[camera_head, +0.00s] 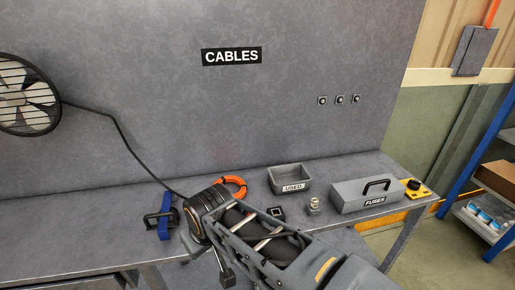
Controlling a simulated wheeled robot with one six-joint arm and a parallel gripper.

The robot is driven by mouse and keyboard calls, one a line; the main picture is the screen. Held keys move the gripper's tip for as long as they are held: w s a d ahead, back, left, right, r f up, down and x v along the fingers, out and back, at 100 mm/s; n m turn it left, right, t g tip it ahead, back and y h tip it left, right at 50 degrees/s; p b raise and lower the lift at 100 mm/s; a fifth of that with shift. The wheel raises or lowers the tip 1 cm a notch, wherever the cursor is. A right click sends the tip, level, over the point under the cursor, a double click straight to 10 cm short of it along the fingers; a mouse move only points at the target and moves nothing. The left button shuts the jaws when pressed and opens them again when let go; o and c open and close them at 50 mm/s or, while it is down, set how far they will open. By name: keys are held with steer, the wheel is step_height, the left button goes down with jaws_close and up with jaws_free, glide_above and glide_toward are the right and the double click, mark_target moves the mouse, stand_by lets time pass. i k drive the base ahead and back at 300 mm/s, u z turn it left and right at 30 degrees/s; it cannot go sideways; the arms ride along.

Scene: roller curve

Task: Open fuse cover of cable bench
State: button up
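A grey box (350,194) with a black handle and a label that seems to read "FUSES" stands shut on the right of the cable bench (80,228). A small grey block with a pale round top (314,205) sits left of it. A small dark square piece (276,213) lies close to my arm. I cannot tell which of these is the fuse cover. My arm reaches in from the lower right across the bench front. A dark part that may be my gripper (226,268) hangs below its bent end; its fingers cannot be made out.
A blue and black tool (162,220) lies left of my arm. A yellow-based button (415,188) is at the right end. The bench's far left is clear.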

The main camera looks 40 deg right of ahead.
mark_target(350, 195)
steer(key=z, duration=2.55)
steer(key=i, duration=0.1)
steer(key=u, duration=0.1)
steer(key=k, duration=0.45)
steer(key=z, duration=1.05)
steer(key=i, duration=0.8)
steer(key=u, duration=2.2)
